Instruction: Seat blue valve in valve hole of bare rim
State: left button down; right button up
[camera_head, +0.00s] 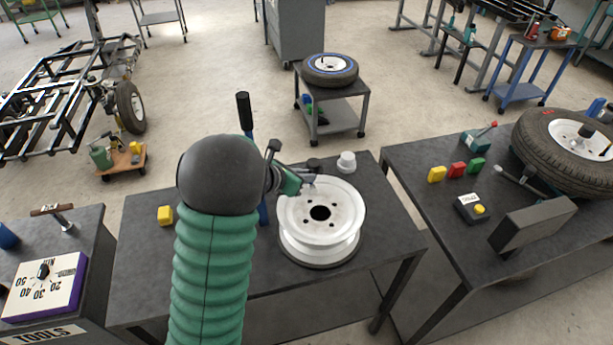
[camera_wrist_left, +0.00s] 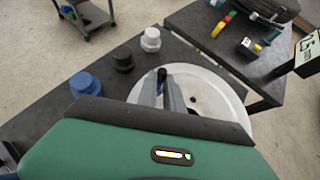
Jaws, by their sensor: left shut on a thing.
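The bare rim (camera_head: 345,203) is white and lies flat on the dark middle table, with a dark center hole and several smaller holes around it. It also shows in the wrist view (camera_wrist_left: 228,100), partly behind my fingers. My left gripper (camera_head: 306,184) is at the rim's upper left edge. In the wrist view its fingers (camera_wrist_left: 164,91) are shut on a small dark piece (camera_wrist_left: 162,74), which appears to be the valve; its blue color is hard to tell. The fingers hide the rim's valve hole. My right gripper is not in view.
In the wrist view a blue (camera_wrist_left: 85,84), a black (camera_wrist_left: 123,59) and a white round piece (camera_wrist_left: 151,40) stand in a row beside the rim. A lever with a black handle (camera_head: 244,112) rises behind my arm. The right table (camera_head: 430,190) holds a tire (camera_head: 565,150) and colored blocks.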

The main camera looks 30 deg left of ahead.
aim_at(311, 184)
pick_arm(q)
jog(key=shift+d, duration=0.2)
jog(key=shift+d, duration=0.1)
jog(key=shift+b, duration=0.5)
dwell(0.4)
jog(key=shift+f+b, duration=1.6)
jog(key=shift+b, duration=0.3)
jog(key=c, duration=1.5)
grip_release()
jog(key=shift+r, duration=0.1)
jog(key=shift+o, duration=0.5)
jog(key=shift+r, duration=0.1)
